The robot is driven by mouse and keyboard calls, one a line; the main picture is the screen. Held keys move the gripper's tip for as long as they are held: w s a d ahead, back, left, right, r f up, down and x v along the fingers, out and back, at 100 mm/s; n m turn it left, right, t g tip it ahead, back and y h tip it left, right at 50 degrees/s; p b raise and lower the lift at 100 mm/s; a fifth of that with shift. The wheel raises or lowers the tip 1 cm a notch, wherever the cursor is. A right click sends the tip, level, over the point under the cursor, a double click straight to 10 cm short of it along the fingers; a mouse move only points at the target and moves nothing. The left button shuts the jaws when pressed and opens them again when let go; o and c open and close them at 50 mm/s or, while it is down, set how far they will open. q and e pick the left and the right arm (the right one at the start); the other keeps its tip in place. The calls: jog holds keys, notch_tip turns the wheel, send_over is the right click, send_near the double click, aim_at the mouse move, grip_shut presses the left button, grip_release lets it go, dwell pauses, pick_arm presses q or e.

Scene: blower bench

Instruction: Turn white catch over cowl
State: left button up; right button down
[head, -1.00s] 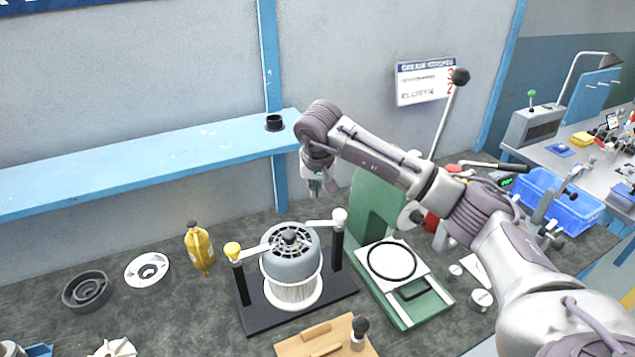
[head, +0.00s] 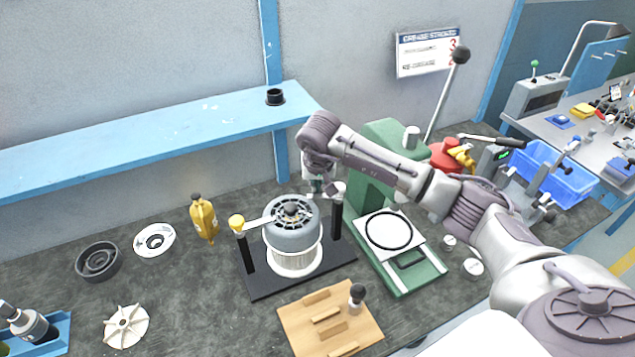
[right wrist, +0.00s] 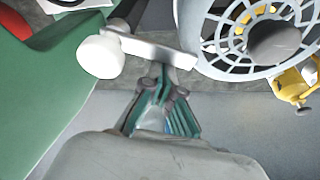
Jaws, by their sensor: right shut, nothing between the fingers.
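The white catch (head: 339,187) sits on top of the right black post beside the blower; its flat arm also shows in the right wrist view (right wrist: 150,48), reaching toward the cowl's edge. I cannot tell whether its end overlaps the rim. The grey cowl (head: 291,212), with a round grille (right wrist: 262,35), sits on the pale ribbed body. My right gripper (head: 316,187) is shut and empty, beside the white catch's arm; its teal fingers (right wrist: 162,88) look close to it, contact unclear. The catch is partly hidden by my gripper in the head view.
The yellow catch (head: 237,222) on the left post has its arm over the cowl. A green press (head: 384,140) stands close on the right. A wooden board (head: 300,316) lies in front, a yellow bottle (head: 204,219) left. The blue shelf (head: 150,150) runs behind.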

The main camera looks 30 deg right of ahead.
jog(key=n+b, duration=0.1)
jog(key=b, duration=0.1)
jog(key=s+n+y+b, duration=0.1)
jog(key=n+b, duration=0.1)
jog(key=shift+s+a+f+t, duration=0.2)
jog(key=shift+a+t, duration=0.1)
jog(key=shift+a, duration=0.1)
jog(key=shift+s+a, duration=0.1)
jog(key=shift+s+a+r, duration=0.1)
jog(key=shift+r, duration=0.15)
jog(key=w+b+v, duration=0.1)
jog(key=v, duration=1)
jog(key=shift+d+r, duration=0.5)
jog(key=shift+d, duration=0.05)
